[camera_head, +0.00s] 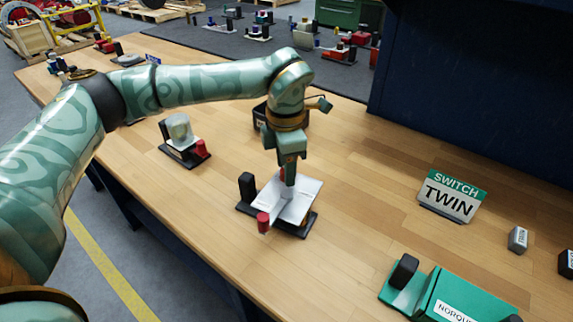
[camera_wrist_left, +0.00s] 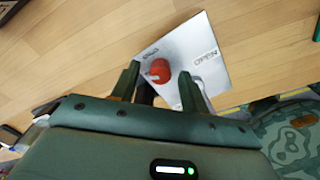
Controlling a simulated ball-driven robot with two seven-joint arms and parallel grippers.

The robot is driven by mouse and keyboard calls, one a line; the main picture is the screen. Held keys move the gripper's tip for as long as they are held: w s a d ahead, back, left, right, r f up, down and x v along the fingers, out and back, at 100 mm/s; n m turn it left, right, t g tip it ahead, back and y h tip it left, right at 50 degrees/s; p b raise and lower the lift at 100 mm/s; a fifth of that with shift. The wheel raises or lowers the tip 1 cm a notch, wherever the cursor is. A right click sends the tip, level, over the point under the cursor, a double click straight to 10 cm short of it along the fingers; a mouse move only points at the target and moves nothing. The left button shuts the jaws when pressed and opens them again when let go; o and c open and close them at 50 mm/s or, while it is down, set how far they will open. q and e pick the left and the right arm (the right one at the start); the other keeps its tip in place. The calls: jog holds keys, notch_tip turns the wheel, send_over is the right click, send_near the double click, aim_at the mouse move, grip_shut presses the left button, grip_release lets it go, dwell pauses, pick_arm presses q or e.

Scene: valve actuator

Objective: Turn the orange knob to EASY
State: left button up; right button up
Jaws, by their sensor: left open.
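The knob (camera_wrist_left: 158,70), orange-red and round, sits on a silver-white panel (camera_wrist_left: 215,70) in the left wrist view. The panel reads OPEN to the right of the knob; another mark at upper left is too small to read, and I see no EASY label. My left gripper (camera_wrist_left: 158,80) is open, its two fingers on either side of the knob; contact cannot be told. In the head view my left gripper (camera_head: 288,178) points down over the white panel (camera_head: 297,207), which stands on a black base, and mostly hides the knob. My right gripper is not in view.
A black post (camera_head: 247,187) and a red cylinder (camera_head: 263,222) flank the panel. A similar device (camera_head: 181,130) stands to the left. A SWITCH TWIN sign (camera_head: 452,195) and a green device (camera_head: 450,298) stand to the right. Wooden tabletop (camera_head: 365,180) between them is clear.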

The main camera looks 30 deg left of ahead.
pick_arm(q)
grip_shut()
jog(key=shift+r+p, duration=0.2)
jog(key=shift+p, duration=0.2)
jog(key=n+p, duration=0.1)
jog(key=p, duration=0.1)
jog(key=n+p, duration=0.3)
jog(key=shift+r+p, duration=0.25)
jog(key=shift+p, duration=0.1)
jog(key=shift+f, duration=0.3)
jog(key=shift+f+b, duration=0.1)
jog(key=shift+b, duration=0.2)
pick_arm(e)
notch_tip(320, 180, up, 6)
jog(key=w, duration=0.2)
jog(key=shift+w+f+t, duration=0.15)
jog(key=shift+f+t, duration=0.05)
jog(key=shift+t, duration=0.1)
pick_arm(q)
grip_release()
